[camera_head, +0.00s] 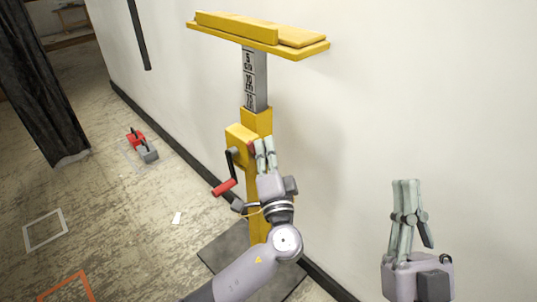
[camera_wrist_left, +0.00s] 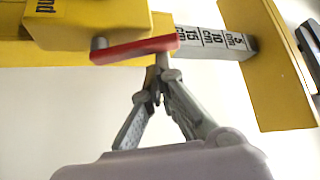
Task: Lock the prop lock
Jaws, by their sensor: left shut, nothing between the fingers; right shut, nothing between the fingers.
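A yellow prop stand (camera_head: 257,125) with a grey scale post (camera_head: 254,78) stands against the wall. A red lever (camera_wrist_left: 135,49) with grey pins at its ends sits beside the yellow housing in the left wrist view. I cannot tell whether it is locked. In the head view a small red part (camera_head: 251,149) shows beside my left fingers, mostly hidden. My left gripper (camera_head: 264,143) is shut and empty in front of the housing. In the left wrist view its fingertips (camera_wrist_left: 157,82) are close to the lever's right end; contact is unclear. My right gripper (camera_head: 405,184) is shut and empty, right of the stand.
A crank with a red grip (camera_head: 224,187) sticks out left of the housing. A yellow platform (camera_head: 260,38) tops the post, and a dark base plate (camera_head: 225,252) lies below. A red and grey object (camera_head: 143,147) lies on the floor. A black curtain (camera_head: 40,90) hangs at left.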

